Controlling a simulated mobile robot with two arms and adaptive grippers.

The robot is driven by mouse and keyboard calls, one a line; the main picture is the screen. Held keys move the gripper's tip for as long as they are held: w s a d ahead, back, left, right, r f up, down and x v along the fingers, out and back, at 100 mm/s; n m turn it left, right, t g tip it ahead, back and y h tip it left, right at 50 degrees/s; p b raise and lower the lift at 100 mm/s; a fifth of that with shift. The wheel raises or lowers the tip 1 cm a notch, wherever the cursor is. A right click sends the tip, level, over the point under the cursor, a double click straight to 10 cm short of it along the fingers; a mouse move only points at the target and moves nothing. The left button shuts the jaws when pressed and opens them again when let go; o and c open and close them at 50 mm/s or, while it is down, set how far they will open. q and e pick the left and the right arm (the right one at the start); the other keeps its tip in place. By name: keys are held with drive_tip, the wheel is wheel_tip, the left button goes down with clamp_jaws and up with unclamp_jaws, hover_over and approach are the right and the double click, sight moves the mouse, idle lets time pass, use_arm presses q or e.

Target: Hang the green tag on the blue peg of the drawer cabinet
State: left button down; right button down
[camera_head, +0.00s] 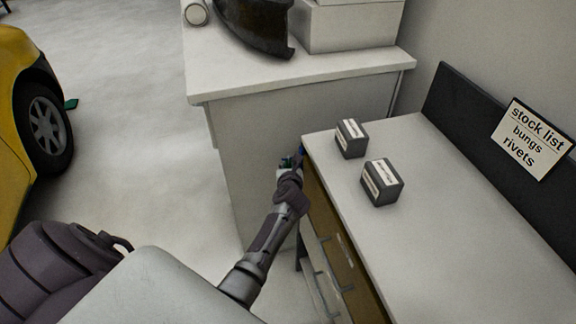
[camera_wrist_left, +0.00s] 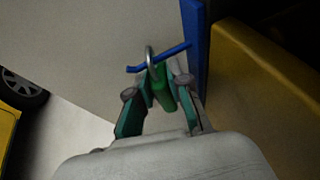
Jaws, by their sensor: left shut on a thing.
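My left gripper (camera_head: 291,166) is at the far end of the drawer cabinet (camera_head: 345,265), beside its upper corner. In the left wrist view, the gripper (camera_wrist_left: 160,95) is shut on the green tag (camera_wrist_left: 162,88). A metal ring (camera_wrist_left: 150,61) stands up from the tag. The blue peg (camera_wrist_left: 172,52) sticks out leftward from a blue plate (camera_wrist_left: 194,62) by the cabinet's yellow-brown face, with its bent tip left of the ring. The peg appears to pass through the ring. In the head view the tag and peg are tiny and mostly hidden. My right gripper is not in view.
Two dark boxes (camera_head: 351,139) (camera_head: 382,182) with white labels stand on the cabinet's pale top. A white counter (camera_head: 290,77) stands behind the gripper. A yellow car (camera_head: 15,120) is at the far left, with open floor between.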

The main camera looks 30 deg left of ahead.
use_arm(q)
drive_tip(key=c, duration=1)
unclamp_jaws()
drive_tip(key=shift+s+d+r, duration=0.1)
drive_tip(key=shift+s+d, duration=0.15)
drive_tip(key=shift+s, duration=0.15)
drive_tip(key=v, duration=0.6)
drive_tip(key=shift+s+d+r, duration=0.15)
drive_tip(key=shift+s, duration=0.05)
drive_tip(key=shift+s, duration=0.1)
